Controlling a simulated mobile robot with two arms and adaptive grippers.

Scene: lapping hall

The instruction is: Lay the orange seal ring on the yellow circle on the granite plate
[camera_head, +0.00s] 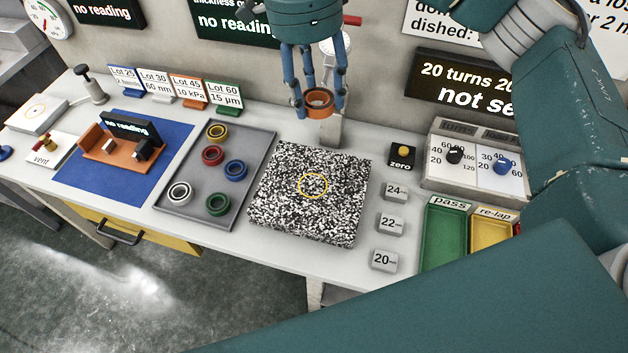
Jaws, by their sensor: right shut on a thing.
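The orange seal ring (319,98) is in my right gripper (319,106), which points down from the top of the view. The fingers are shut on the ring and hold it above the bench, over the far edge of the granite plate. The speckled black-and-white granite plate (280,215) lies on the bench. The thin yellow circle (313,197) is on the middle of the plate and nothing covers it. The ring is beyond the circle in the picture. My left gripper is not in view.
A grey tray (164,200) left of the plate holds several seal rings. A small metal block (331,132) stands behind the plate. Weights (391,224), a zero button (402,156), a dial box (474,160) and the green pass tray (445,235) are to the right.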

